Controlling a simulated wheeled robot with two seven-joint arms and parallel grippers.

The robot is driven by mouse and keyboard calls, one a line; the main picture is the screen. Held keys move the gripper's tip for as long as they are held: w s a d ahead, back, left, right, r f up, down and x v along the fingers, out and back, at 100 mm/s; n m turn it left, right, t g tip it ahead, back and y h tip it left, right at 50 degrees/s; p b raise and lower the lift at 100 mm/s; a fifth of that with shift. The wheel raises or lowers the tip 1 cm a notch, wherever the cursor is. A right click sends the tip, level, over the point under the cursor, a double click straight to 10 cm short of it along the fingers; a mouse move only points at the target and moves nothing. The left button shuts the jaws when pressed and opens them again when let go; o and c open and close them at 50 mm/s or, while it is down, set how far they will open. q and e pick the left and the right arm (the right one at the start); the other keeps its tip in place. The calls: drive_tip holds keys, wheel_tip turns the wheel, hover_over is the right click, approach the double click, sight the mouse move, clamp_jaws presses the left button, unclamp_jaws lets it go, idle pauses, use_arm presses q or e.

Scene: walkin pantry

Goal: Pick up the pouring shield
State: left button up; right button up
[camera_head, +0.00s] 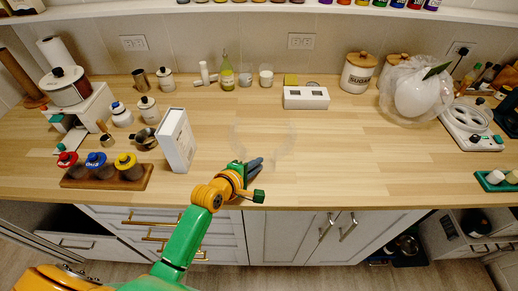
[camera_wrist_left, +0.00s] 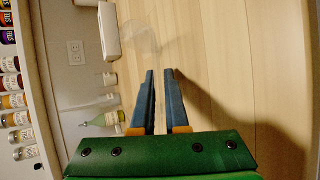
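The pouring shield appears to be the clear, almost invisible curved piece (camera_head: 286,142) on the wooden counter in the head view, near the middle. Its outline is faint. It also shows faintly in the left wrist view (camera_wrist_left: 142,42), beyond the fingertips. My left gripper (camera_head: 258,162) is low over the front of the counter, just in front of the clear piece. In the left wrist view its two dark fingers (camera_wrist_left: 160,72) stand apart with a narrow empty gap between them. My right gripper is not in view.
A white upright box (camera_head: 178,140) stands left of my left gripper, beside a wooden rack (camera_head: 105,180) of colour-lidded jars. A white box with openings (camera_head: 306,98) sits behind the clear piece. A bagged round item (camera_head: 415,92) is at right.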

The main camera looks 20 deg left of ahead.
use_arm(q)
clamp_jaws()
drive_tip(key=shift+s+f, duration=0.1)
idle(1.1)
